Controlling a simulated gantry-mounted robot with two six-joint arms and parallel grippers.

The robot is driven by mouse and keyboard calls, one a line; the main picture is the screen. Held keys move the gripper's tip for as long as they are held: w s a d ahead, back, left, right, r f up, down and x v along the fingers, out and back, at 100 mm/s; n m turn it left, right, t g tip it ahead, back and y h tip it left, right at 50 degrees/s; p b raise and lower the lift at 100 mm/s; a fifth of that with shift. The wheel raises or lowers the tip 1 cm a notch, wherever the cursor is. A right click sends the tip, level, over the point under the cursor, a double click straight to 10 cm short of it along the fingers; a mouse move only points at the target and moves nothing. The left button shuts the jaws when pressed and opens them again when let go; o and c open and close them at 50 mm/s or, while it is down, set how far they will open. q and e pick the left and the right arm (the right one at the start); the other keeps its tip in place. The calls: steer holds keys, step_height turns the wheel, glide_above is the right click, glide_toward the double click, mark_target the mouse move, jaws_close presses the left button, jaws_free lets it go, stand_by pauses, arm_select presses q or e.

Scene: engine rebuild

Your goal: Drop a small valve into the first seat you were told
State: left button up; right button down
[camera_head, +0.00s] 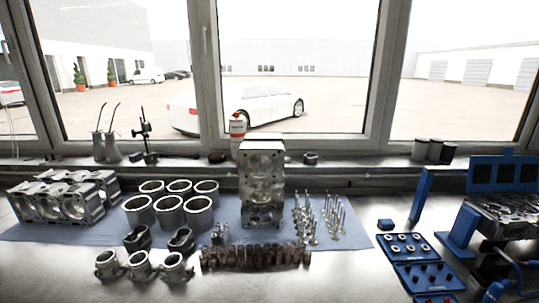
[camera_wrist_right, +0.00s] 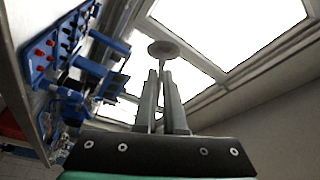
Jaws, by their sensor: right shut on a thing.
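In the right wrist view, my right gripper (camera_wrist_right: 160,77) is shut on the stem of a valve (camera_wrist_right: 163,48). The valve's round disc head points up, beyond the fingertips, with the window behind it. More valves (camera_head: 320,215) stand upright in a group on the blue mat in the head view. A metal cylinder head (camera_head: 510,213) lies on a blue stand at the right edge; its seats are too small to make out. Neither gripper shows in the head view, and my left gripper is in no view.
Blue trays (camera_head: 398,260) with small parts lie left of the blue stand (camera_head: 461,229). The bench is clear between mat and trays.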

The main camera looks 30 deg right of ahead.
steer(key=m+y+p, duration=0.1)
steer(key=m+p, duration=0.3)
steer(key=m+g+p, duration=0.1)
steer(key=m+p, duration=0.2)
steer(key=p, duration=0.1)
steer(key=m+g+y+p, duration=0.1)
steer(key=m+p, duration=0.2)
steer(key=m, duration=0.1)
steer(key=shift+m+y+p, duration=0.3)
steer(key=shift+p, duration=0.1)
